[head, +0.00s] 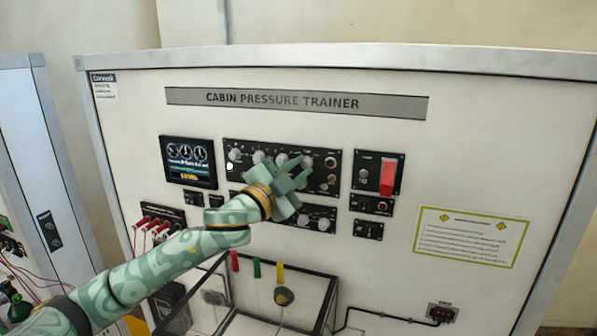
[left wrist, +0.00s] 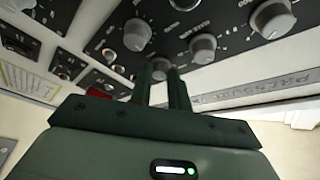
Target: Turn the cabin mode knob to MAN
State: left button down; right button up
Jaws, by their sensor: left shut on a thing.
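The cabin mode knob cannot be singled out by its label, as the panel lettering is too small to read. The upper black control panel (head: 341,187) carries several grey knobs, and one grey knob (head: 307,162) shows just beyond my fingers in the head view. My left gripper (head: 299,170) reaches the panel front from the lower left. In the left wrist view, its two dark fingers (left wrist: 161,78) are shut on a small grey knob (left wrist: 160,64), partly hidden between them. Other grey knobs stand beside it, one left (left wrist: 137,35) and one right (left wrist: 201,48). My right gripper is not in view.
A display (head: 188,162) is left of the panel, and a red guarded switch (head: 388,176) is right of it. Below are red-capped connectors (head: 155,226) and a clear box (head: 325,300) with coloured handles. A yellow-bordered placard (head: 470,236) is at right.

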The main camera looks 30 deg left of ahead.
pick_arm(q)
jog(key=m, duration=0.2)
jog(key=m+g, duration=0.1)
jog(key=m, duration=0.1)
jog(key=m+g, duration=0.1)
jog(key=m, duration=0.1)
jog(key=shift+a+r+h, duration=0.1)
jog(key=shift+r+h, duration=0.2)
jog(key=m+g, duration=0.1)
jog(key=m, duration=0.3)
jog(key=shift+r+g, duration=0.1)
jog(key=shift+g, duration=0.3)
jog(key=shift+m, duration=0.3)
jog(key=c, duration=1.3)
grip_release()
jog(key=shift+d+r+b+v, duration=0.1)
jog(key=shift+b+v, duration=1)
jog(key=shift+v, duration=1.65)
jog(key=shift+d+r+b+v, duration=0.15)
jog(key=shift+b+v, duration=0.9)
jog(key=shift+v, duration=1.65)
jog(key=shift+d+b+v, duration=0.1)
jog(key=shift+b+v, duration=1)
jog(key=shift+v, duration=1.65)
jog(key=shift+w, duration=0.1)
